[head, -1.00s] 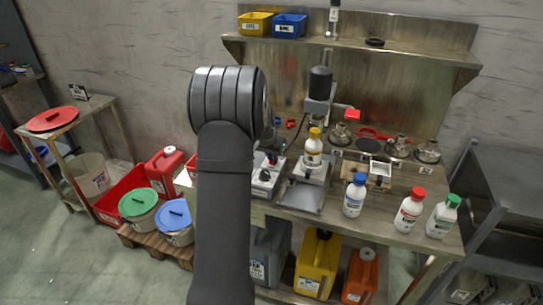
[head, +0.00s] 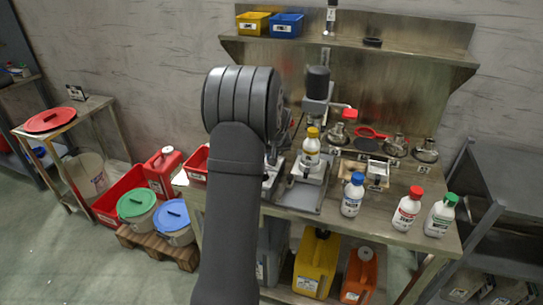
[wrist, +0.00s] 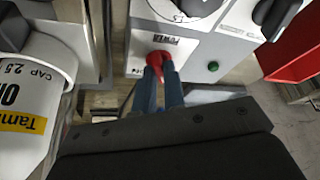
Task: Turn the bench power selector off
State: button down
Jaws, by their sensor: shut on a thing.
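The bench power selector (wrist: 158,58) is a red knob on the light grey front panel (wrist: 190,50), under a label that appears to read POWER, in the wrist view. My gripper (wrist: 161,76) has two blue-grey fingers that reach the red knob and are closed around it. The knob's pointer direction is mostly hidden by the fingers. In the head view my dark arm covers the gripper and most of the control box; only a pale edge of the box (head: 270,174) shows.
A green lamp or button (wrist: 213,66) sits right of the knob, with larger dials above. A white bottle with a yellow label (wrist: 40,90) stands close at left. In the head view, a yellow-capped bottle (head: 311,150) stands right of my arm; several bottles line the bench's right.

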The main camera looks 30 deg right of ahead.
dwell(0.4)
jog(key=c, duration=1.5)
grip_release()
jog(key=v, duration=1.7)
jog(key=shift+r, duration=0.25)
jog(key=x, duration=1.7)
jog(key=shift+f, duration=0.25)
